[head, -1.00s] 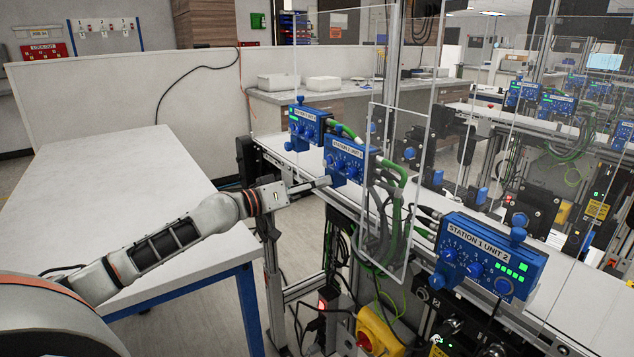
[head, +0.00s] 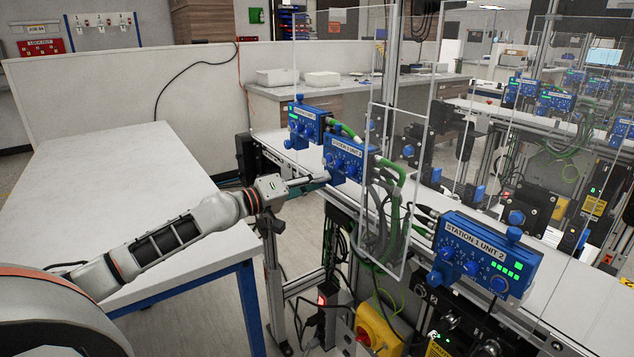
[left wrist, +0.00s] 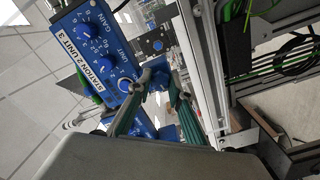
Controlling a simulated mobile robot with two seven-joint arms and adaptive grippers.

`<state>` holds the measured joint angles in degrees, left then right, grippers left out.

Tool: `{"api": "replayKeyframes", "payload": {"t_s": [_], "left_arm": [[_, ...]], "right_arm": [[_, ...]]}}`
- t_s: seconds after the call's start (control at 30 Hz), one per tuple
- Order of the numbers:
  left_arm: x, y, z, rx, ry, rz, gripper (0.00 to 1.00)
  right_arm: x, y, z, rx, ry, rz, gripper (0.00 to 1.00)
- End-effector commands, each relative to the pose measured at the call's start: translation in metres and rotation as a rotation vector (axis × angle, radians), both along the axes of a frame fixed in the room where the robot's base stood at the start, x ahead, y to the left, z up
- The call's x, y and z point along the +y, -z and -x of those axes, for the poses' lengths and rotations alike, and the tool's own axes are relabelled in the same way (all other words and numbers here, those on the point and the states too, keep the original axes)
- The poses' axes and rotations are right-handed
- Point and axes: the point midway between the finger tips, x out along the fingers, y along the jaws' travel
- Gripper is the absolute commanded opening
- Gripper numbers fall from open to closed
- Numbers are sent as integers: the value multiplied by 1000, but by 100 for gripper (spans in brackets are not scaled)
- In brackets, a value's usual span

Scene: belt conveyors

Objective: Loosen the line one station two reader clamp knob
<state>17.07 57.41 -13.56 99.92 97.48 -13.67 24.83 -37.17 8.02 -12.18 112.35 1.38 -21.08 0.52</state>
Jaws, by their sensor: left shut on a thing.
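The middle blue reader box (head: 350,157) stands at the conveyor's near edge. Its label reads STATION 2 UNIT 3 in the left wrist view (left wrist: 92,48), where its face dials show. My left gripper (head: 325,179) reaches in from the left to the box's lower side. In the left wrist view its two green-padded fingers (left wrist: 162,85) close around a small blue knob (left wrist: 158,76) beside the box. The fingers hide part of the knob, and in the head view it is hardly visible. My right gripper is in neither view.
A larger blue box labelled STATION 1 UNIT 2 (head: 484,257) stands nearer on the right, another blue box (head: 306,122) farther back. A clear panel (head: 390,240) and green cables (head: 392,205) are close on the right. A white table (head: 120,200) lies left.

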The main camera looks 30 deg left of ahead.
Motion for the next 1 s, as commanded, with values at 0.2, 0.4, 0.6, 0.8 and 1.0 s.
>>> {"api": "replayKeyframes", "payload": {"t_s": [0.2,0.4,0.6,0.8,1.0], "left_arm": [[1,-2,0,-3,-1,1,0],[0,-2,0,-3,0,0,37],[0,-1,0,-2,0,0,37],[3,0,5,0,-1,1,37],[10,2,24,3,-1,-1,37]], "right_arm": [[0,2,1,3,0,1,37],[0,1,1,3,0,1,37],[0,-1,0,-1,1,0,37],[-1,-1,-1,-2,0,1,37],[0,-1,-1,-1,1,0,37]]}}
